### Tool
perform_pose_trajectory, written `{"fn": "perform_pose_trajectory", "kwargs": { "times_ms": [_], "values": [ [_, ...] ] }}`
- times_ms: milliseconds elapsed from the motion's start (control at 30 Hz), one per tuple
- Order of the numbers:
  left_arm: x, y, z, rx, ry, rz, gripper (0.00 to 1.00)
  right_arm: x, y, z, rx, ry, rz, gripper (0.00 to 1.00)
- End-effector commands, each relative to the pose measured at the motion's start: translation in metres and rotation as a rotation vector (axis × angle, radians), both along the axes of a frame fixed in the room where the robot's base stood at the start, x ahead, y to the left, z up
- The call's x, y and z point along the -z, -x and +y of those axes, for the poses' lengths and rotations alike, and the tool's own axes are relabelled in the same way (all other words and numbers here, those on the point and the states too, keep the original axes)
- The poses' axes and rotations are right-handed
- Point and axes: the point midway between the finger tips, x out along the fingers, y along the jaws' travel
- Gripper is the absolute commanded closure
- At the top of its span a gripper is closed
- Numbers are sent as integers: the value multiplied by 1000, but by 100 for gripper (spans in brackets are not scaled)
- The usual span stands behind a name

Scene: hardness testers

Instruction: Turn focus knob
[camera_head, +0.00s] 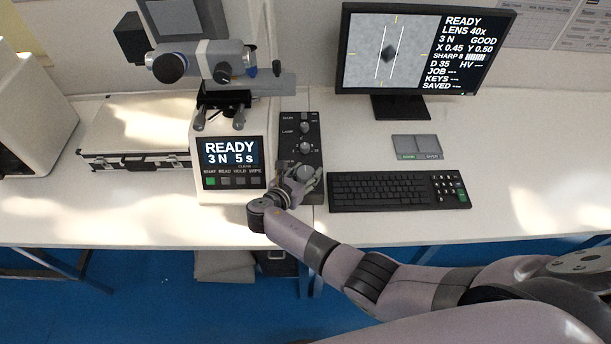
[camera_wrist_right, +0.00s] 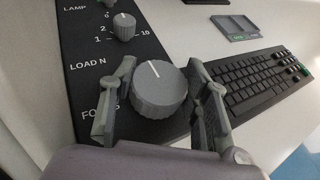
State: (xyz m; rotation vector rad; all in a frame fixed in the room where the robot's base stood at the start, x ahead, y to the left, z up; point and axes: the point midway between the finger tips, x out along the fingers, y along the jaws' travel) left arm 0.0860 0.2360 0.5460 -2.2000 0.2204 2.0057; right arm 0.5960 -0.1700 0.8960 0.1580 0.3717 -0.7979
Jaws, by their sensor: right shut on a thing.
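The focus knob (camera_wrist_right: 158,90) is a large grey ribbed dial with a white pointer line, at the near end of the black control panel (camera_head: 288,128). Its label is partly hidden by a finger and reads "FO". My right gripper (camera_head: 301,177) is shut on this knob, with one finger on each side, as the right wrist view (camera_wrist_right: 161,78) shows. The pointer tilts slightly left of straight up in that view. The monitor (camera_head: 425,50) shows a dark diamond mark between two white lines, with "READY", "GOOD" and "SHARP 8". My left gripper is out of view.
The hardness tester (camera_head: 228,185), displaying "READY 3 N 5 s", stands left of the panel. A smaller load knob (camera_wrist_right: 123,27) sits above the focus knob. A keyboard (camera_head: 390,190) and a small grey tray (camera_head: 416,143) lie to the right. A case (camera_head: 140,130) lies left.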

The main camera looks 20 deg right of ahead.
Motion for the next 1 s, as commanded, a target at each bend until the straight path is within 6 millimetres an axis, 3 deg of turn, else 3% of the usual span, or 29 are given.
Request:
{"fn": "perform_pose_trajectory", "kwargs": {
  "times_ms": [600,633,900,1000],
  "values": [
    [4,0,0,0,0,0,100,-1,-1,-1,40,0,-3,85],
    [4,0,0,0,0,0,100,-1,-1,-1,40,0,-3,55],
    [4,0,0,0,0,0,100,-1,-1,-1,40,-1,-2,37],
    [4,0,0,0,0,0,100,-1,-1,-1,39,0,-1,36]
  ]
}}
